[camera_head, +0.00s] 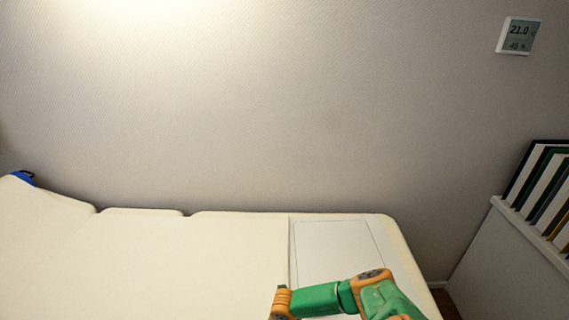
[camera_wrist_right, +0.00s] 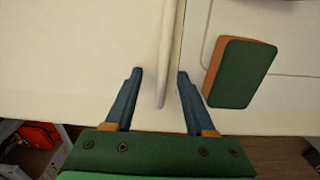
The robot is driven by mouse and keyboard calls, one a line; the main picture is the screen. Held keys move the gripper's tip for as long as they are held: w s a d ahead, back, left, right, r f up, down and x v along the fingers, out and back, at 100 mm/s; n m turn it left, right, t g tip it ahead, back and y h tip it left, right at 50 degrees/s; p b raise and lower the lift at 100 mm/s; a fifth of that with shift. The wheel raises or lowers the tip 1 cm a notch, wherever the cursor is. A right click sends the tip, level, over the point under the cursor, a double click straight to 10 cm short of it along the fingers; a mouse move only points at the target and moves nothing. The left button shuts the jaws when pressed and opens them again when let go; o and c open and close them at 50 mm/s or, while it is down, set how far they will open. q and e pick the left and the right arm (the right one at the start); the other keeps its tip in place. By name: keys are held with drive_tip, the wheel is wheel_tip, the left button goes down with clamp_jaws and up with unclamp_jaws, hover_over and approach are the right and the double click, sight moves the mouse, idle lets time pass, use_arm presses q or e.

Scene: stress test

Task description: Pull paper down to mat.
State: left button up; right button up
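White paper (camera_head: 200,260) covers the couch from the left and ends in a straight edge right of the middle. A pale rectangular mat (camera_head: 335,245) lies on the couch just right of that edge. In the right wrist view the paper (camera_wrist_right: 80,50) ends in a raised strip (camera_wrist_right: 168,50), with the mat (camera_wrist_right: 290,45) to its right. My right gripper (camera_wrist_right: 159,76) is open, its two blue fingers on either side of the strip's near end. I cannot tell whether they touch it. In the head view its fingers are hidden. My left gripper is not in view.
A green and orange block (camera_wrist_right: 240,72) shows right of my right fingers; I cannot tell what it is. A shelf with books (camera_head: 545,190) stands at the right. A red item (camera_wrist_right: 38,135) is below the couch. A wall is behind the couch.

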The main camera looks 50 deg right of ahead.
wheel_tip(320, 180, up, 7)
drive_tip(key=shift+r+p, duration=0.1)
drive_tip(key=shift+p, duration=0.45)
